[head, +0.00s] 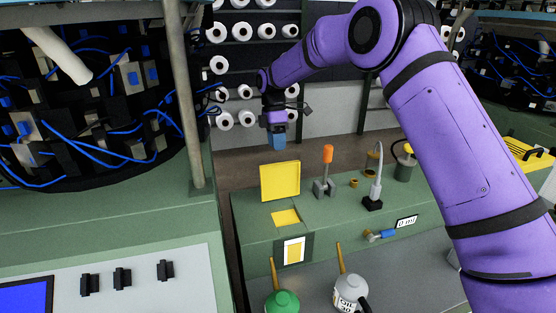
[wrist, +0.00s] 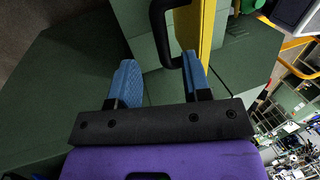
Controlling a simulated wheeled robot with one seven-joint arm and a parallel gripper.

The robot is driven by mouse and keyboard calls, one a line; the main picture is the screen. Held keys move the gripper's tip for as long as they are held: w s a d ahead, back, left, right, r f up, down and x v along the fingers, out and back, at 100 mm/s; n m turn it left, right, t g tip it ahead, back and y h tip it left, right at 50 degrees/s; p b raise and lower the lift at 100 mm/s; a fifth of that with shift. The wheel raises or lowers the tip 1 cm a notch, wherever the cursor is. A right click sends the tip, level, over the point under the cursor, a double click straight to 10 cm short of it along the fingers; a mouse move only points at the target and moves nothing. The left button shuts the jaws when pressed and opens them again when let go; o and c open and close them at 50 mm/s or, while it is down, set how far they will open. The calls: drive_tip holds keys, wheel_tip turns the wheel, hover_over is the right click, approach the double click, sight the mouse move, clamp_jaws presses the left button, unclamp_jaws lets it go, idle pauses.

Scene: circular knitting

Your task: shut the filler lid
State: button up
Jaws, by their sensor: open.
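The filler lid (head: 280,181) is a yellow square plate standing open, roughly upright, at the back of a yellow-lined filler opening (head: 286,217) in the green housing. In the wrist view the lid (wrist: 207,28) shows nearly edge-on, with a black handle (wrist: 162,32) on its left face. My gripper (head: 278,142) points down just above and behind the lid's top edge in the head view. In the wrist view its blue fingers (wrist: 160,78) are apart with nothing between them. The right fingertip appears close to the lid and handle; I cannot tell whether it touches.
An orange-knobbed lever (head: 327,156) and a grey spouted piece (head: 375,182) stand right of the lid. A green oil can (head: 282,302) and a grey oil can (head: 349,290) stand in front. A grey post (head: 184,95) and machine frame rise at left.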

sight(278, 177)
drive_tip(key=shift+x, duration=2.85)
clamp_jaws()
